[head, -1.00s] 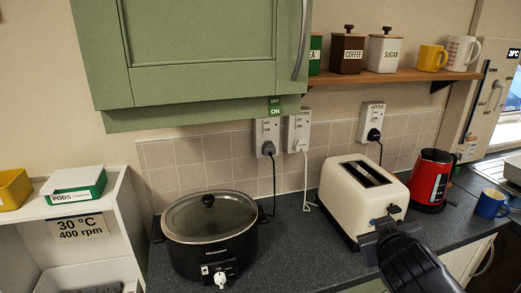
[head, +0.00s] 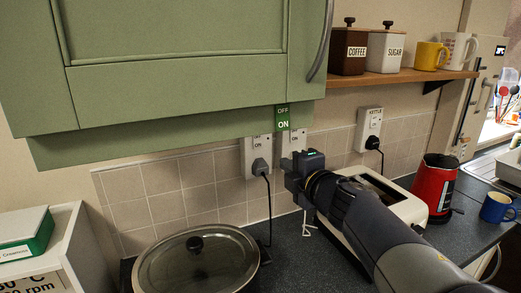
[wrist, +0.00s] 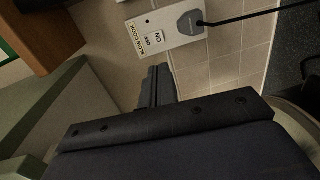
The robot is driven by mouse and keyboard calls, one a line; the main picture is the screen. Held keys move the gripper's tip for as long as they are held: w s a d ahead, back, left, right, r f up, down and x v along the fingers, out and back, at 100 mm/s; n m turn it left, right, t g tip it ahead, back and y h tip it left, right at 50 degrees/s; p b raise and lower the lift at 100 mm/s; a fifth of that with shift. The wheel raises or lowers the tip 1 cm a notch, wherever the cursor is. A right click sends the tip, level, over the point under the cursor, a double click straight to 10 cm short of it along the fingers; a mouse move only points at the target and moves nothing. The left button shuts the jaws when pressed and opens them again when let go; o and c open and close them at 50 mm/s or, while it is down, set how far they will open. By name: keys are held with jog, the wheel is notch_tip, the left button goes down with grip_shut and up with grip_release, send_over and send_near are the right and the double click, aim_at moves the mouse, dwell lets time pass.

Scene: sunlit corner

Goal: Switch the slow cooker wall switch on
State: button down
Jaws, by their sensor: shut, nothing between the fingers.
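The slow cooker wall switch sits on a white socket plate (head: 257,155) low on the wall, just under the green cabinet. Which way the switch is set I cannot tell. A grey plug with a black cord is in the plate's socket. My gripper (head: 287,168) is shut and empty, just right of this plate in the head view. In the wrist view its fingers (wrist: 155,78) point toward the switch, apparently apart from it.
A second socket plate (head: 291,142) is partly hidden behind my gripper. The green cabinet (head: 170,75) overhangs the plates, with an OFF/ON sign (head: 282,118) at its lower edge. The slow cooker (head: 195,268) stands below, the cream toaster (head: 408,205) to the right. A kettle plate (head: 369,127) is further right.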

aim_at(258, 148)
jog(key=x, duration=1.4)
jog(key=shift+w+a+f, duration=0.1)
jog(key=shift+w, duration=0.1)
jog(key=shift+s+b, duration=0.1)
jog(key=shift+b, duration=0.2)
